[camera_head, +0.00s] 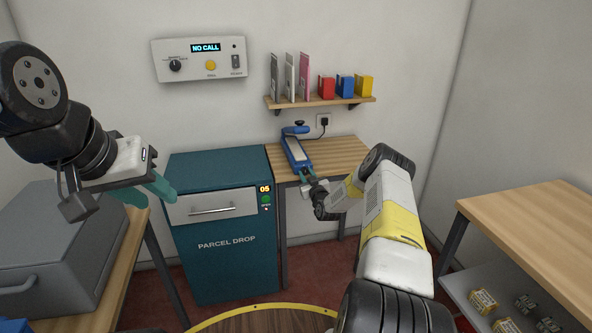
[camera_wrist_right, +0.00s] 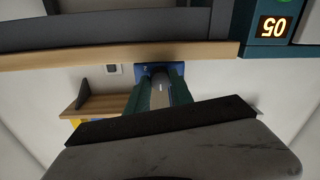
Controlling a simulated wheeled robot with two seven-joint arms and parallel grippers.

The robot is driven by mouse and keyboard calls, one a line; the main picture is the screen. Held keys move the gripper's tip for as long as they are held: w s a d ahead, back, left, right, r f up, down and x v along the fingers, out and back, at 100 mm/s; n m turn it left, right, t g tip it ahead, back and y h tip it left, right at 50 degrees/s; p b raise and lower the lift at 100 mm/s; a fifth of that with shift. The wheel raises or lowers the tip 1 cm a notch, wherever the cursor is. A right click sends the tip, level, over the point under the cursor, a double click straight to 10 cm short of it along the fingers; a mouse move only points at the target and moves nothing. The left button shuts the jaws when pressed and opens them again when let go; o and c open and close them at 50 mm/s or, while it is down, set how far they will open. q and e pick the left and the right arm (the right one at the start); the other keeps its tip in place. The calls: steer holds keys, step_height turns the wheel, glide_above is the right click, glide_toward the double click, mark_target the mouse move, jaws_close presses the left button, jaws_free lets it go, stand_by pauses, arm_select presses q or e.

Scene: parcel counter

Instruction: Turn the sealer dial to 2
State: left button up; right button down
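The blue sealer (camera_head: 297,152) stands on the small wooden table against the back wall, its pale strip facing up and a black knob (camera_head: 299,123) at its far end. I cannot make out a dial scale or its setting. My right gripper (camera_head: 306,176) is at the sealer's near end, just over the table's front edge. In the right wrist view its teal fingers (camera_wrist_right: 160,95) are apart, with part of the sealer (camera_wrist_right: 158,70) showing beyond them; contact is unclear. My left gripper (camera_head: 146,191) hangs at the left with its teal fingers apart and empty, far from the sealer.
A teal parcel drop cabinet (camera_head: 226,243) stands left of the wooden table (camera_head: 340,153). A wall panel (camera_head: 199,59) reads NO CALL. A shelf (camera_head: 330,101) with folders and small boxes hangs above the sealer. A grey case (camera_head: 60,240) stands at left; another wooden table (camera_head: 530,225) is at right.

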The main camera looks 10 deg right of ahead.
steer(key=shift+m, duration=0.4)
steer(key=m, duration=0.5)
steer(key=shift+f, duration=0.1)
steer(key=m, duration=0.6)
steer(key=shift+m, duration=0.3)
steer(key=m, duration=0.6)
steer(key=shift+f+m+h, duration=0.1)
steer(key=shift+m+h, duration=0.2)
steer(key=m, duration=0.5)
steer(key=shift+m, duration=0.4)
steer(key=c, duration=1.1)
jaws_free()
